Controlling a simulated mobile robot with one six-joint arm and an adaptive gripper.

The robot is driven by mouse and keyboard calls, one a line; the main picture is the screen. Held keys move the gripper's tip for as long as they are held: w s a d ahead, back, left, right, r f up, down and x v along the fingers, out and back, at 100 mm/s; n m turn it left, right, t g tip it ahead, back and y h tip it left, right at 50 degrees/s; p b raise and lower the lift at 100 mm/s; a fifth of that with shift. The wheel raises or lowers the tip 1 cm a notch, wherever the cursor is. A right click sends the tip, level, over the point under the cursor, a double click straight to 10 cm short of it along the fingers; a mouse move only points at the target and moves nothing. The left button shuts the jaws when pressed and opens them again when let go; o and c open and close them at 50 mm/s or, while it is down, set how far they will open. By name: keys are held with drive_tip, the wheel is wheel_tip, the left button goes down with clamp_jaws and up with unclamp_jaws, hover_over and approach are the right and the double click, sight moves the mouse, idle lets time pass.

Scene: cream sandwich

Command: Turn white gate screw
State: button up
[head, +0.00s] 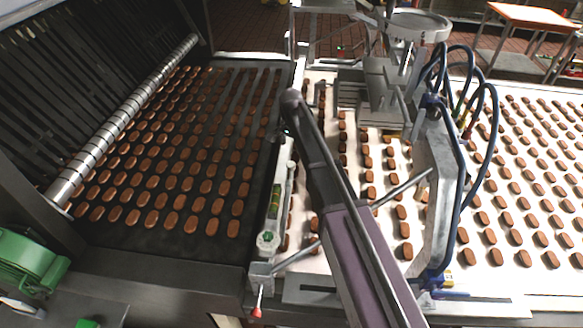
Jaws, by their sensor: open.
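A narrow whitish rail (284,172) stands at the gap between the dark belt and the white belt. At its near end is a round white knob-like part with a green centre (268,240); I cannot tell for sure if this is the white gate screw. My arm reaches up from the bottom middle and hides part of the white belt. My gripper (277,136) shows only as a small dark shape beside the far end of my arm, at the edge of the dark belt. It is open, apart from the knob-like part, and its fingertips are hard to make out.
Brown biscuits lie in rows on the dark belt (160,238) and the white belt (490,278). A metal roller (130,118) lies at left. A grey machine frame with blue hoses (468,150) stands right of my arm. A red-tipped lever (257,312) hangs in front.

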sight(291, 164)
drive_tip(key=shift+f+b, duration=4)
drive_tip(key=shift+f, duration=0.3)
drive_tip(key=c, duration=1.2)
